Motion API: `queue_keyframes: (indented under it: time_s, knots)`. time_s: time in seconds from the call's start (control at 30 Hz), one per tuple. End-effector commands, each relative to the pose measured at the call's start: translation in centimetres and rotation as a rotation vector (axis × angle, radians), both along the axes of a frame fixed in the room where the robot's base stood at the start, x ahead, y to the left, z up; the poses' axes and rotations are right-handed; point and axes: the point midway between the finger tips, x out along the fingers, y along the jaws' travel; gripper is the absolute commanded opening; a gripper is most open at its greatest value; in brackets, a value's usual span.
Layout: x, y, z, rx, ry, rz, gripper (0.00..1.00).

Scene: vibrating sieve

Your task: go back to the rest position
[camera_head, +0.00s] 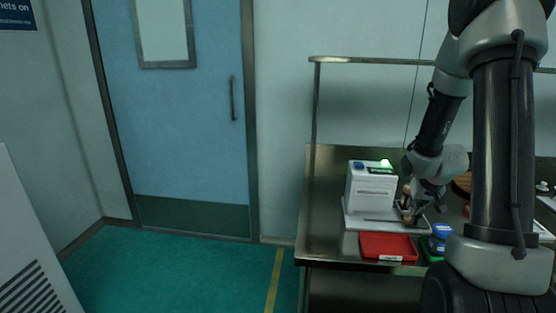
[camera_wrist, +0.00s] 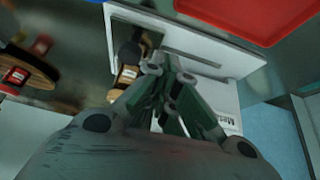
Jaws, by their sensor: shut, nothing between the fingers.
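My gripper (camera_head: 412,214) is low over the front of a white boxy machine (camera_head: 371,188) on the steel table. In the wrist view my gripper (camera_wrist: 158,62) points at the machine's white base (camera_wrist: 205,52), with its fingers drawn together and nothing between them. A small brown bottle (camera_wrist: 128,65) stands beside the fingers in the wrist view, very close to them; I cannot tell whether they touch. The machine has a blue patch and a green light on top. My arm partly hides the right side of the table.
A red tray (camera_head: 388,246) lies at the table's front edge. A blue-lidded item (camera_head: 441,230) is right of it. A round wooden rack (camera_wrist: 30,68) with bottles shows in the wrist view. A rail (camera_head: 380,60) runs above the table (camera_head: 313,222). Floor left of it is clear.

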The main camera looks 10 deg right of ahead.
Motion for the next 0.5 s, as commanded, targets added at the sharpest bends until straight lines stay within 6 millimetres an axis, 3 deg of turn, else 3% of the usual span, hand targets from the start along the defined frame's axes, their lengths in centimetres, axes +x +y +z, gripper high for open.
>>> queue_keyframes:
  time_s: [0.17,0.23,0.3,0.5]
  knots:
    - [-5.2,0.5,-2.2,0.022,0.206,-0.016,0.0]
    - [-8.1,1.0,-1.9,0.035,0.301,-0.028,0.0]
    - [-10.6,2.0,-0.2,0.045,0.374,-0.031,0.0]
    - [-15.7,5.6,5.7,0.066,0.479,-0.011,0.0]
